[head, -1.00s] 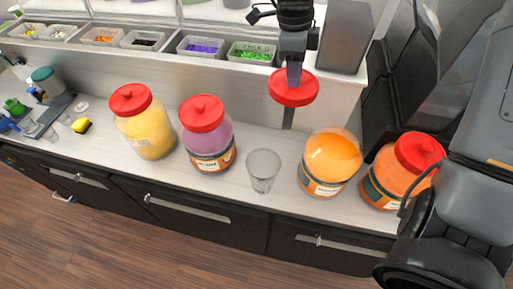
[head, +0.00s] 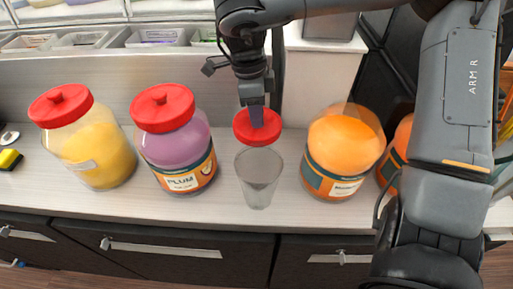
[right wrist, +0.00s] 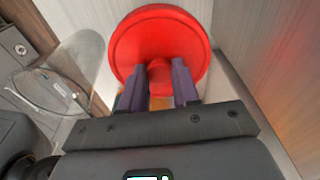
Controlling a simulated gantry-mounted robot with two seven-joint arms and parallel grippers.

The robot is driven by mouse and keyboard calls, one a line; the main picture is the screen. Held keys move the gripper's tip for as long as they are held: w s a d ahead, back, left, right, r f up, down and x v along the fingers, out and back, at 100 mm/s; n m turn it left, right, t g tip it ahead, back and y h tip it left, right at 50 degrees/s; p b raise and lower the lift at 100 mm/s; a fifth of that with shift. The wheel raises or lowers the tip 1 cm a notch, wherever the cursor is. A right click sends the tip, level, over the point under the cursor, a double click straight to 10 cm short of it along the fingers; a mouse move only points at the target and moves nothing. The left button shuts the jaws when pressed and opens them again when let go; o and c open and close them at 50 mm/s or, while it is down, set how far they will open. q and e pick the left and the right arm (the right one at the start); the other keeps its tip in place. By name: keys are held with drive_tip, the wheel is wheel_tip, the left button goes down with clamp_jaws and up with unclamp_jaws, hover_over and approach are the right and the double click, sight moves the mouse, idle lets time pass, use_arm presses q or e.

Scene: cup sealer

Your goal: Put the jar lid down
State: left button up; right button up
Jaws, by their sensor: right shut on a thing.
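My right gripper (head: 257,112) is shut on the knob of a red jar lid (head: 257,130), which it holds just behind the clear glass cup (head: 258,180) in the head view. In that view the lid's lower edge meets the cup's rim; I cannot tell whether it touches the counter. In the right wrist view the lid (right wrist: 160,40) fills the top middle, with its knob between my two purple fingers (right wrist: 160,88). An orange jar (head: 342,155) without a lid stands right of the cup. My left gripper is not in view.
A plum jar (head: 183,155) and a yellow jar (head: 95,150), both with red lids, stand to the left on the counter (head: 225,205). Another orange jar (head: 400,145) is partly hidden behind my right arm. Topping bins (head: 155,38) line the raised shelf behind.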

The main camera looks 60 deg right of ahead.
wheel_tip(320, 180, down, 4)
drive_tip(key=shift+f+b, duration=0.1)
drive_tip(key=shift+b, duration=0.6)
wheel_tip(320, 180, down, 4)
drive_tip(key=shift+b, duration=0.85)
drive_tip(key=shift+f, duration=0.35)
drive_tip(key=shift+f, duration=0.1)
drive_tip(key=o, duration=1)
drive_tip(key=shift+o, duration=0.2)
